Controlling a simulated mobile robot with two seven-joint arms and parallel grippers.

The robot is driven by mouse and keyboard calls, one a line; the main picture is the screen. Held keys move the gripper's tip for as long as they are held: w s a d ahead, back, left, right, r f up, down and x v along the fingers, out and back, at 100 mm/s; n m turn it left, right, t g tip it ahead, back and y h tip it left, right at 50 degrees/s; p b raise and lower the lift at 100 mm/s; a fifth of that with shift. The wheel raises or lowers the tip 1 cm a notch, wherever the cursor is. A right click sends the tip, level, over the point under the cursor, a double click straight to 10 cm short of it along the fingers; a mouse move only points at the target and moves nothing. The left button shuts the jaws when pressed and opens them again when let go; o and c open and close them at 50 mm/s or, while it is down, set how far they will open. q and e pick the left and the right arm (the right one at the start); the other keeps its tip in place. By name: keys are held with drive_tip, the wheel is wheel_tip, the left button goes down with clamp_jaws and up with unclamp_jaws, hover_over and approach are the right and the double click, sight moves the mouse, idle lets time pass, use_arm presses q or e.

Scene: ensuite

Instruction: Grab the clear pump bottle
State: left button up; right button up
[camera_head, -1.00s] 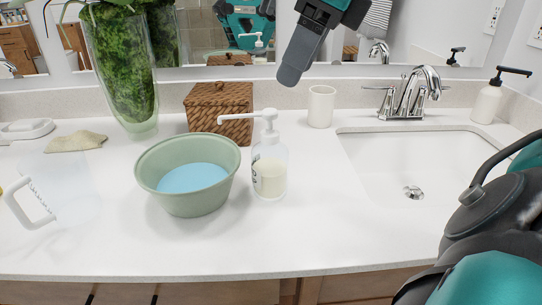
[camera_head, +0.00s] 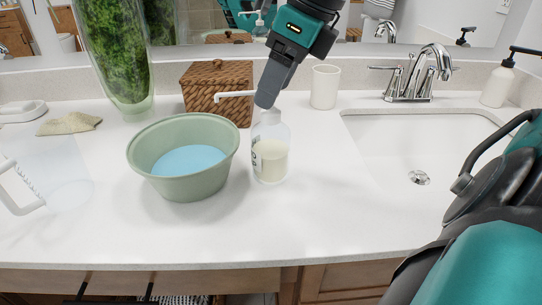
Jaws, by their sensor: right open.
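The clear pump bottle (camera_head: 270,158) stands upright on the white counter, with pale liquid inside and a white spout pointing left. My right gripper (camera_head: 268,98) comes down from above, its dark fingers over the pump head and hiding most of it. The fingers overlap the top of the bottle in the picture; I cannot tell whether they touch it. The gripper is open, though its gap is hidden from this side. My left gripper is not in view.
A green bowl (camera_head: 215,182) with blue liquid stands close left of the bottle. A wicker box (camera_head: 205,88) is behind, and a white cup (camera_head: 325,87) is behind right. The sink (camera_head: 385,160) lies to the right. The counter (camera_head: 300,225) in front is clear.

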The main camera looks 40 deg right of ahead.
sight(271, 144)
drive_tip(key=shift+x, duration=2)
drive_tip(key=shift+r, duration=0.1)
drive_tip(key=shift+c, duration=0.2)
clamp_jaws()
drive_tip(key=shift+w, duration=0.1)
